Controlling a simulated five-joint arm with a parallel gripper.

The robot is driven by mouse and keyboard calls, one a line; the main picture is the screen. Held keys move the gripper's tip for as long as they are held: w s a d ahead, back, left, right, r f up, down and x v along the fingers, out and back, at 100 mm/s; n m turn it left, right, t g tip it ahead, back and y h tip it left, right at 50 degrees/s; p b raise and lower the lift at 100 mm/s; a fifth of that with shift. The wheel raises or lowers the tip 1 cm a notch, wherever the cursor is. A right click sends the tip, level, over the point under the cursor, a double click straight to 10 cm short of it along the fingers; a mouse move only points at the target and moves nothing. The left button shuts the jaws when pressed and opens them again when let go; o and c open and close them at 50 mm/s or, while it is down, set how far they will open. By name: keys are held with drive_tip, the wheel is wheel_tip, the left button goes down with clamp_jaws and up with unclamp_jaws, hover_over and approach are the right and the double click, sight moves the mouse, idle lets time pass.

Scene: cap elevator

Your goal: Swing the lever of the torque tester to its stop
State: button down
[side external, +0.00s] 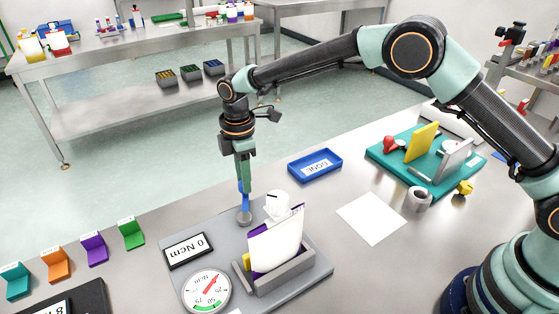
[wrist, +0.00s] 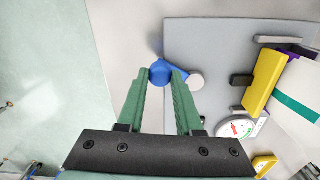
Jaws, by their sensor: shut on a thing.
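I cannot make out the stop.
A grey holder (side external: 290,277) with a white panel and purple and yellow parts stands on the plate, right of the lever. A blue DONE tray (side external: 315,165) and a teal board (side external: 385,158) with parts lie farther right. White paper (side external: 371,218) lies flat.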

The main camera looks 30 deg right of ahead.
drive_tip(key=shift+a+r, duration=0.1)
drive_tip(key=c, duration=0.6)
unclamp_jaws()
drive_tip(key=shift+o, duration=0.2)
wheel_tip(320, 180, up, 12)
